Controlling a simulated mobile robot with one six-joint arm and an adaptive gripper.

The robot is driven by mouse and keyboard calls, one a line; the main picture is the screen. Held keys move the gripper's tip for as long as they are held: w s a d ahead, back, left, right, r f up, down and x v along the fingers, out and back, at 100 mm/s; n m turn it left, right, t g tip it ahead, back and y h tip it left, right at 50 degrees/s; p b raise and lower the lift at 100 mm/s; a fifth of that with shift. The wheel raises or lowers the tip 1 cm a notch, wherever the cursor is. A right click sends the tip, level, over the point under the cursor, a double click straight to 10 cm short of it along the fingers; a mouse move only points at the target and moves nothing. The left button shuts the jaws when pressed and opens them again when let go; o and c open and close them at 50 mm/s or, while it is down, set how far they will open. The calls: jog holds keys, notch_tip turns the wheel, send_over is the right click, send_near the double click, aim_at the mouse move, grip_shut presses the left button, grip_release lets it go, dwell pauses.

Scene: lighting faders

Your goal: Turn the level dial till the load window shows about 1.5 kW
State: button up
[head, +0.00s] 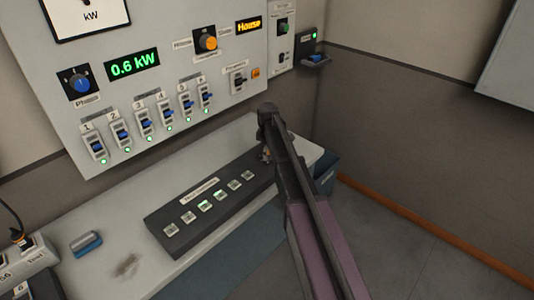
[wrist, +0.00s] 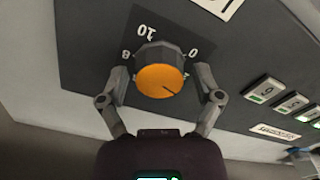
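The load window (head: 132,64) on the wall panel reads 0.6 kW in green. In the wrist view, a dial with a grey body and an orange cap (wrist: 160,82) sits on a dark plate. Its marks 0, 10 and 8 show; other marks are hidden. A thin dark line on the cap points to the lower right. My gripper (wrist: 164,76) has one finger on each side of this dial, with what look like slim gaps between. In the head view my gripper (head: 267,112) is over the right end of the dark desk console (head: 160,222), and mostly hides the dial.
The console carries several square buttons, some lit green. The wall panel (head: 75,130) holds a blue Phase dial (head: 80,84), several blue faders, an orange dial (head: 208,42) and an amber House window (head: 249,24).

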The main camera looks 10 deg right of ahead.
jog(key=c, duration=0.7)
jog(key=shift+s+m, duration=0.1)
jog(key=shift+m, duration=0.2)
jog(key=m, duration=0.8)
jog(key=shift+m, duration=0.3)
jog(key=m, duration=0.4)
jog(key=shift+m, duration=2.5)
jog(key=shift+s, duration=0.1)
